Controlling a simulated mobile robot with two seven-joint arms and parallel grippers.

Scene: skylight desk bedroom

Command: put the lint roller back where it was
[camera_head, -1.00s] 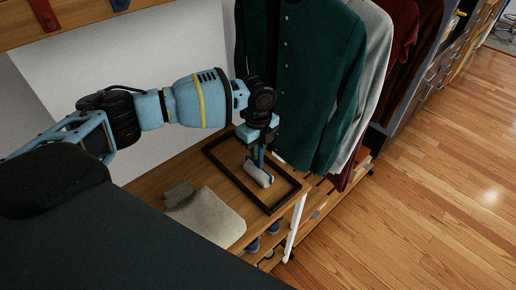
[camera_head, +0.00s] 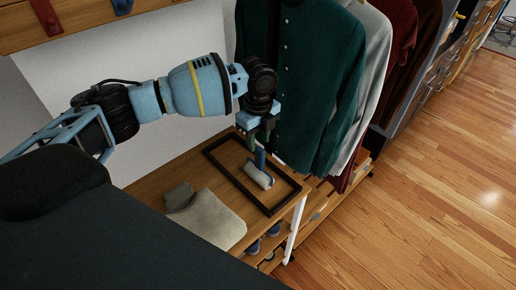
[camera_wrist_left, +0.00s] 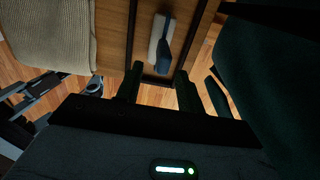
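The lint roller (camera_head: 258,176), with a white roll and a blue handle, lies inside a dark-rimmed rectangular tray (camera_head: 235,181) on the wooden shelf top. It also shows in the left wrist view (camera_wrist_left: 160,38), with its blue handle pointing toward my fingers. My left gripper (camera_head: 261,138) hangs above the handle end of the roller. In the left wrist view its two fingers (camera_wrist_left: 160,90) are apart, with nothing between them, and clear of the handle. My right gripper is in neither view.
A folded beige cloth (camera_head: 207,216) lies on the shelf beside the tray. A green cardigan (camera_head: 317,85) and other garments hang close behind and right of my left gripper. Blue shoes (camera_head: 273,229) sit below. Open wooden floor (camera_head: 430,190) lies to the right.

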